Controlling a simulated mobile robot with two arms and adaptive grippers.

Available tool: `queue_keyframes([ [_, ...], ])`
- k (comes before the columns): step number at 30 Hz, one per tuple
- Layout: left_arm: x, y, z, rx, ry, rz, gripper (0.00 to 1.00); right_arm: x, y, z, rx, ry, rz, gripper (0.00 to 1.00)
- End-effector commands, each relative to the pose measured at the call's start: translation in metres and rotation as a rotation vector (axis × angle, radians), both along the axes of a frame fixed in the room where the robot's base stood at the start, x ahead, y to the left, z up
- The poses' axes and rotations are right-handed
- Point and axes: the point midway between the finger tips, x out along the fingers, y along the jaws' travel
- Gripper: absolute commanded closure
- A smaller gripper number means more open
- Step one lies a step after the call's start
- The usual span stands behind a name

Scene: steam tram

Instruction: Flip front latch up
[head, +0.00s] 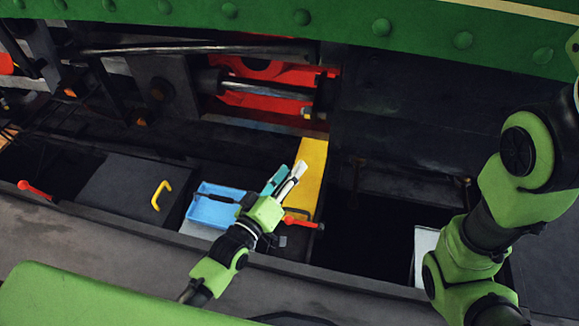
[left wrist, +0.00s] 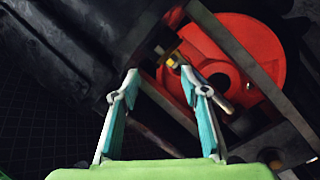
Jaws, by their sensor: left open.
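Two red-handled levers, which look like latches, sit along the front edge of the floor compartments. One red-handled lever (head: 302,222) is just right of my left gripper, and the other red-handled lever (head: 35,190) is at the far left. I cannot tell which is the front latch. My left gripper (head: 291,173) is open and empty, its fingers pointing away over the yellow panel (head: 314,170). In the left wrist view its teal-padded fingers (left wrist: 160,76) are spread, facing dark machinery and a red wheel-like part (left wrist: 250,55). No latch is clear there. My right gripper is out of view.
A blue tray (head: 215,208) lies left of my left gripper. A dark lid (head: 125,190) with a yellow handle (head: 160,195) is further left. A dark open compartment (head: 370,235) lies to the right. The green tram side (head: 340,22) overhangs the rods behind.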

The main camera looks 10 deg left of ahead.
Motion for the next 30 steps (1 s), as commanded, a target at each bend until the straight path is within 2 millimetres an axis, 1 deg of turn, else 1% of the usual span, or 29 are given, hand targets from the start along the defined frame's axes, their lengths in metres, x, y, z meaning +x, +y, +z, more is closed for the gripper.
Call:
queue_keyframes([
  [1, 0.0, -0.001, 0.006, 0.003, -0.017, 0.001, 0.59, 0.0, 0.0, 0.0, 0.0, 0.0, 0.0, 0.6],
  [3, -0.001, -0.001, 0.012, 0.006, -0.035, 0.002, 0.59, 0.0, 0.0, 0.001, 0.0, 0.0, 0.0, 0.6],
  [7, -0.001, -0.002, 0.019, 0.008, -0.056, 0.002, 0.59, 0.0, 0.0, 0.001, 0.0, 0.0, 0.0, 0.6],
  [24, -0.001, -0.002, 0.022, 0.01, -0.063, 0.002, 0.59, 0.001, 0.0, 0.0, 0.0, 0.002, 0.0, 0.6],
  [26, -0.002, -0.002, 0.029, 0.012, -0.083, 0.003, 0.59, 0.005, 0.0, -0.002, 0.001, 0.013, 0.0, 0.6],
  [27, -0.003, -0.003, 0.039, 0.016, -0.108, 0.005, 0.59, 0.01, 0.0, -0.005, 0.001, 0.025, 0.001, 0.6],
  [29, -0.005, -0.004, 0.061, 0.023, -0.17, 0.01, 0.59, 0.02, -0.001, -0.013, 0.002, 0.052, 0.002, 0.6],
  [30, -0.009, -0.005, 0.081, 0.031, -0.225, 0.016, 0.59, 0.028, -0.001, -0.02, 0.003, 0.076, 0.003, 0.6],
])
